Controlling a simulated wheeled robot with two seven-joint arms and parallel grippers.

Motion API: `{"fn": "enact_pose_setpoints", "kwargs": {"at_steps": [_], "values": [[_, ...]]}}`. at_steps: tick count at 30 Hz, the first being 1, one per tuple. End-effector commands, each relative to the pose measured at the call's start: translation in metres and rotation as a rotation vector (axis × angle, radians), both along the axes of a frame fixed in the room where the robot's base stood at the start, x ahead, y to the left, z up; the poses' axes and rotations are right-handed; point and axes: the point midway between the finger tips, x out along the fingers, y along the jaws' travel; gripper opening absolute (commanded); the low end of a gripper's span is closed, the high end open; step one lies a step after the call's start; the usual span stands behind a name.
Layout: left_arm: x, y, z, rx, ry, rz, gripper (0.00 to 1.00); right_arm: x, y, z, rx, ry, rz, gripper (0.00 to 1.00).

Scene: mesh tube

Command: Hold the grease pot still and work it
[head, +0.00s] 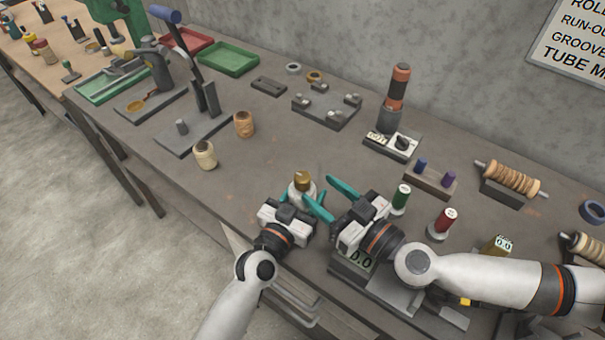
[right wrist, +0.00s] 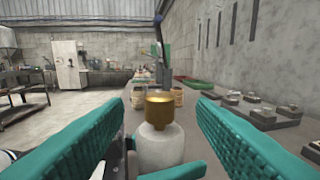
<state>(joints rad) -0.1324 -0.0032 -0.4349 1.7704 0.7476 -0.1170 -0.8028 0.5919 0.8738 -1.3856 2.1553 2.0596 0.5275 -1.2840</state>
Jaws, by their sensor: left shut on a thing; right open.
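The grease pot, a white rounded body (right wrist: 160,148) with a brass-coloured cap (right wrist: 167,108), stands upright near the front of the bench; its cap also shows in the head view (head: 302,179). My left gripper (head: 297,198) is shut on the pot's body from the front, and part of its teal finger shows low in the right wrist view. My right gripper (head: 322,194) is open just right of the pot. In the right wrist view its two teal fingers lie left and right of the cap, apart from it. The pot's lower part is hidden.
A cream jar (head: 205,155) and a brown jar (head: 244,124) stand left of the pot. Green (head: 401,196) and red (head: 445,218) thread spools stand right of my right gripper. A lever press (head: 205,110) stands at the left.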

Motion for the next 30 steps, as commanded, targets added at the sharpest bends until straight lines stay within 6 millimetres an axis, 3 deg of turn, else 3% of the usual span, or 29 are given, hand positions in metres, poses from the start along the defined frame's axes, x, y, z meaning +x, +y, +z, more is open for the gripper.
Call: {"fn": "enact_pose_setpoints", "kwargs": {"at_steps": [9, 22, 30], "values": [[0.0, 0.0, 0.0, 0.0, 0.0, 0.001, 0.2, 0.037, 0.037, 0.0, 0.0, -0.001, 0.002, 0.51], [0.0, 0.0, 0.0, 0.0, 0.0, 0.001, 0.2, 0.045, 0.044, 0.0, -0.001, -0.001, 0.001, 0.51], [0.0, 0.0, 0.0, 0.001, 0.0, 0.001, 0.2, 0.044, 0.044, 0.0, -0.001, -0.001, 0.002, 0.09]]}}
